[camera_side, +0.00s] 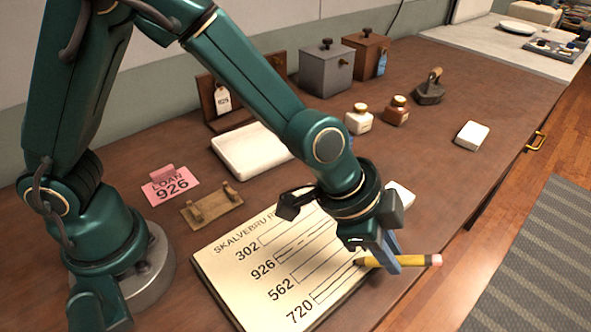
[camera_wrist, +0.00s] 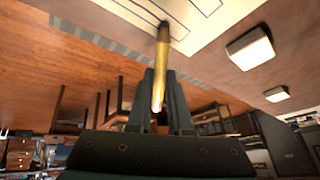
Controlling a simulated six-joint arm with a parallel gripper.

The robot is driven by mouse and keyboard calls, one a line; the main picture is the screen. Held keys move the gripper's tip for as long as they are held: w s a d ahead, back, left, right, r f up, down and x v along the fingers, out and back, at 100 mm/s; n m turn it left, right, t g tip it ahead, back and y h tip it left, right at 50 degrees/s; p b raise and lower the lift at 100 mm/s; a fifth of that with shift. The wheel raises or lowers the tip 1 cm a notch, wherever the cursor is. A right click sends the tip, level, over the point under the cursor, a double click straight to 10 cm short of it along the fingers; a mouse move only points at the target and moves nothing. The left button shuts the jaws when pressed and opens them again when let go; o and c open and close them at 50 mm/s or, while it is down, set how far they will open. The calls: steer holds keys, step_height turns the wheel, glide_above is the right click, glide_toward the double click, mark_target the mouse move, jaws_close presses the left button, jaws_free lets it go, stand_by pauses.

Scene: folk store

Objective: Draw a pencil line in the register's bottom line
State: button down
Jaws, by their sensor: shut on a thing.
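The register (camera_side: 240,270) lies open on the brown counter, its page headed "SKALVEBRU R…" with rows 302, 926, 562 and, at the bottom, 720 (camera_side: 299,311). Each row has a ruled box to its right. My gripper (camera_side: 393,266) is shut on a yellow pencil (camera_side: 415,261) over the page's right edge. The pencil lies nearly level in the side view, pink eraser to the right, tip to the left near the right end of the lower boxes. I cannot tell whether the tip touches paper. The wrist view shows the pencil (camera_wrist: 162,55) between the fingers, reaching the page (camera_wrist: 222,22).
A pink "LOAN 926" card (camera_side: 170,187) and a brass-coloured holder (camera_side: 211,207) lie left of the register. A white block (camera_side: 472,135) lies right. The counter's front edge is close to the pencil.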

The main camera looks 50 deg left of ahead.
steer(key=shift+w, duration=0.15)
steer(key=shift+w+f, duration=0.1)
steer(key=shift+w, duration=0.25)
steer(key=shift+w, duration=0.3)
steer(key=shift+w, duration=0.35)
steer(key=shift+w, duration=0.2)
steer(key=shift+w, duration=0.35)
steer(key=shift+r, duration=2.5)
